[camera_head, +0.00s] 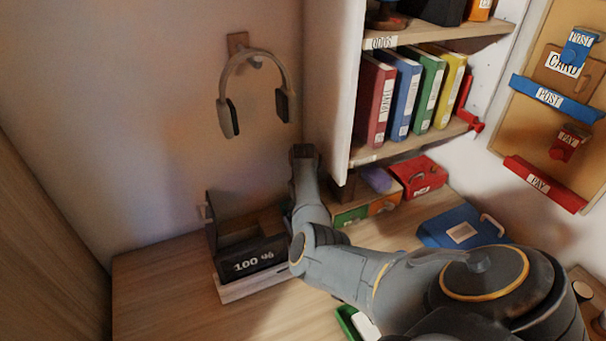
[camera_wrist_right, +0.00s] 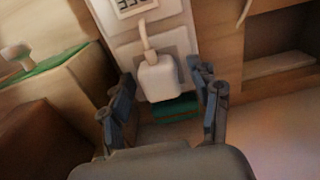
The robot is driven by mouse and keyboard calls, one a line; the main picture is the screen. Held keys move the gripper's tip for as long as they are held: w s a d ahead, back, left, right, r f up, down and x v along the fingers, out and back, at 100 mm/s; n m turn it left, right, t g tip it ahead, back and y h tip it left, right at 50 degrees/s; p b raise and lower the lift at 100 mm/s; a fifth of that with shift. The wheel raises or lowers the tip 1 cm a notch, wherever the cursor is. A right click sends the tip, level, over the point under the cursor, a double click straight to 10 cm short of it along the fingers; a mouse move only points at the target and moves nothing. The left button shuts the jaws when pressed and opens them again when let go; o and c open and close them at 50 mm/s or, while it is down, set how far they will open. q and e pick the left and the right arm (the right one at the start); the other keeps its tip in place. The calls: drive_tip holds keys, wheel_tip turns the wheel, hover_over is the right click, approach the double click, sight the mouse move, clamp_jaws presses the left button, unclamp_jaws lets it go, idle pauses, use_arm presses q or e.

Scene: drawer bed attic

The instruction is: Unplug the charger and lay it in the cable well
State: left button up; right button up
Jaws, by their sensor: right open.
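The charger (camera_wrist_right: 158,80) is a white block with a short white lead running up from it, against a pale panel (camera_wrist_right: 170,45) in the right wrist view. I cannot tell how far it sits in its socket. My right gripper (camera_wrist_right: 163,76) is open, with one dark finger on each side of the charger and visible gaps between. In the head view my right arm reaches to the back corner, and the charger is not visible there. I cannot identify the cable well for certain; a dark open-topped box (camera_head: 213,222) stands on the desk. My left gripper is out of view.
A "100 %" display (camera_head: 254,261) fronts the dark box. Small drawers (camera_head: 350,216), a red box (camera_head: 421,178) and a blue case (camera_head: 455,228) stand to the right. Headphones (camera_head: 230,115) hang above. A teal block (camera_wrist_right: 176,110) lies below the charger. The left desk is clear.

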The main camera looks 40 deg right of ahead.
drive_tip(key=shift+p, duration=0.3)
clamp_jaws()
idle(0.3)
drive_tip(key=shift+r+p, duration=3)
drive_tip(key=shift+p, duration=0.45)
